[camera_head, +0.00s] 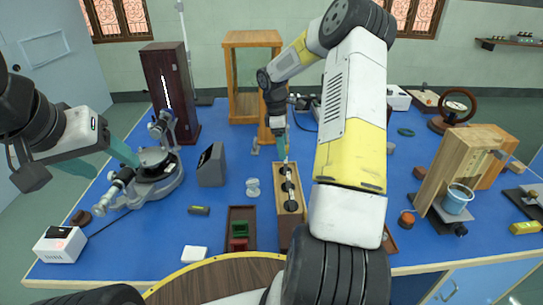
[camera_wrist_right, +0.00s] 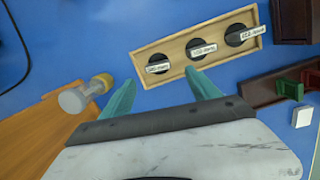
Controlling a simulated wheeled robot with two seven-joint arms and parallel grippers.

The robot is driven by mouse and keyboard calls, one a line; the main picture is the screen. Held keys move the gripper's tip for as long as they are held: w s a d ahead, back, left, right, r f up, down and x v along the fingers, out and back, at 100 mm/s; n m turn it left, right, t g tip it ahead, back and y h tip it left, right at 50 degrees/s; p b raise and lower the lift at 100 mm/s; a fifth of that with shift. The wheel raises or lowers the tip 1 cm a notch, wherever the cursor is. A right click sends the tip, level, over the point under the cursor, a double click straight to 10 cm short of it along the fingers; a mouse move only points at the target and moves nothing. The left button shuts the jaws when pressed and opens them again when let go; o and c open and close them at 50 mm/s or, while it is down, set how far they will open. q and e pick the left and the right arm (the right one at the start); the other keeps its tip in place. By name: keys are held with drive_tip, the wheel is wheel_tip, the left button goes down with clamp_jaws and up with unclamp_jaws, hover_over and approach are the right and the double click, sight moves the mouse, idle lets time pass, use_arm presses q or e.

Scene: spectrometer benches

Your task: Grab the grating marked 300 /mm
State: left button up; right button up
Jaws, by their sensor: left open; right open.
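A light wooden rack (camera_head: 280,213) stands on the blue bench in front of me. It holds three dark round gratings in a row, each with a small white label. In the right wrist view the rack (camera_wrist_right: 180,35) shows a left grating (camera_wrist_right: 158,62), a middle grating (camera_wrist_right: 196,50) and a right grating (camera_wrist_right: 237,37). The label print is too small to read surely. My right gripper (camera_wrist_right: 163,80) is open and empty, its fingertips beside the rack near the left and middle gratings. My left gripper (camera_head: 117,168) is open and empty at the left, near the spectrometer.
The grey spectrometer (camera_head: 157,168) stands at the left. A dark tray (camera_head: 241,213) with red and green pieces lies left of the rack. A grey sloped box (camera_head: 211,165) stands behind it. A wooden frame (camera_head: 440,175) is at the right. My right arm hides part of the bench.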

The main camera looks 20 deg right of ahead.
sight(286, 162)
drive_tip(key=f, duration=0.2)
drive_tip(key=d+f, duration=0.1)
drive_tip(key=f, duration=0.4)
drive_tip(key=shift+s+d+f, duration=0.1)
drive_tip(key=shift+d+f, duration=0.1)
drive_tip(key=shift+f, duration=0.15)
drive_tip(key=c, duration=1.5)
drive_tip(key=shift+r, duration=0.15)
